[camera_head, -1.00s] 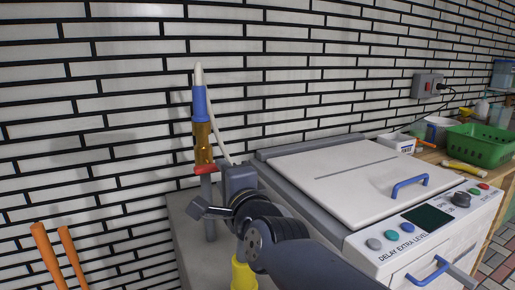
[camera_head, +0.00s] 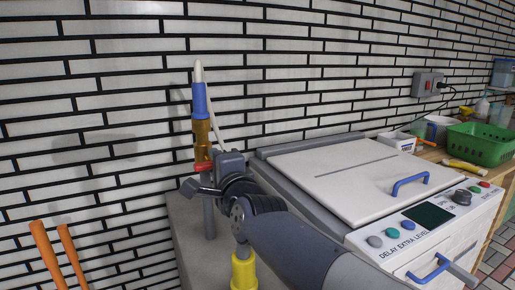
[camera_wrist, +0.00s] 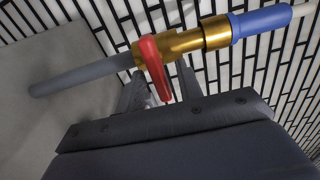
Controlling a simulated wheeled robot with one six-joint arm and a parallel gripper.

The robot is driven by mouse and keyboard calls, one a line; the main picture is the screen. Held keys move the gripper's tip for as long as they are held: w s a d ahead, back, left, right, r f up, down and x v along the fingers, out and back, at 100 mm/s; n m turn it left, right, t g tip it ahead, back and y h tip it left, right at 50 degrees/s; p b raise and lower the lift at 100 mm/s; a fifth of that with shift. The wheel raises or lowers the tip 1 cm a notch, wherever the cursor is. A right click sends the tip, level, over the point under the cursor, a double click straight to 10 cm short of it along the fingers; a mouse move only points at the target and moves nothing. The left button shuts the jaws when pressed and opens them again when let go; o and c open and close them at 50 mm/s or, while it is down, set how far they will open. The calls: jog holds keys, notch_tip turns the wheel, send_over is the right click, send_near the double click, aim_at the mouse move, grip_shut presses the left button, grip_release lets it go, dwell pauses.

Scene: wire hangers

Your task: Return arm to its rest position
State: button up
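A brass valve (camera_head: 201,137) with a red lever (camera_head: 203,166) stands on a grey pipe (camera_head: 210,216) near the tiled wall. In the wrist view the brass valve (camera_wrist: 183,43) runs across the top, with the red lever (camera_wrist: 153,66) hanging down from it. A blue sleeve (camera_wrist: 262,22) joins its right end. My gripper (camera_wrist: 160,88) has its two fingers apart, one on each side of the lever. Whether either finger touches the lever or valve is unclear. In the head view my wrist partly hides the valve's base, and the fingertips cannot be made out.
A white machine (camera_head: 350,178) with a closed lid, blue handles and a button panel stands right of my arm. A green basket (camera_head: 480,144) and small containers sit on a wooden counter beyond it. Two orange handles (camera_head: 45,250) stand at lower left.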

jog(key=shift+w+a+r+p, duration=0.2)
jog(key=shift+w+p, duration=0.2)
jog(key=shift+p, duration=0.15)
jog(key=shift+s+r+n+p, duration=0.15)
jog(key=shift+n+p, duration=0.75)
jog(key=shift+p, duration=0.05)
jog(key=n+p, duration=0.4)
jog(key=p, duration=0.2)
jog(key=shift+n, duration=0.3)
jog(key=shift+p, duration=0.3)
